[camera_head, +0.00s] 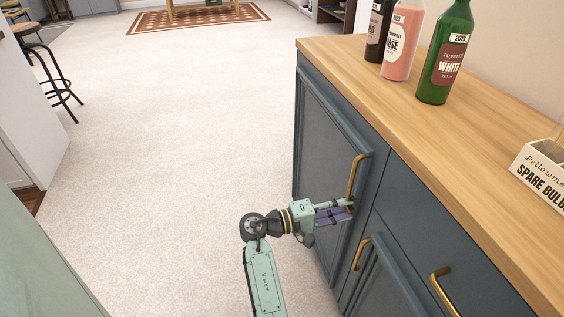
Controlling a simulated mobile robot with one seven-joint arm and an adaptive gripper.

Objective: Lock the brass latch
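I cannot make out a separate brass latch. A brass bar handle (357,178) stands upright on the blue cabinet door (325,145). My gripper (349,208) reaches in from the left, its fingertips at the lower end of this handle. The fingers are small and overlap the handle's foot, so I cannot tell whether they touch it or how far apart they are. Any hardware behind the fingers is hidden. A second brass handle (361,254) is on the lower door and a third brass handle (441,290) is on a drawer front.
The wooden countertop (440,125) holds a dark bottle (378,32), a rose bottle (402,42), a green bottle (446,60) and a white spare-bulb box (543,178). Carpeted floor (190,110) left of the cabinet is clear. A stool (52,80) stands far left.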

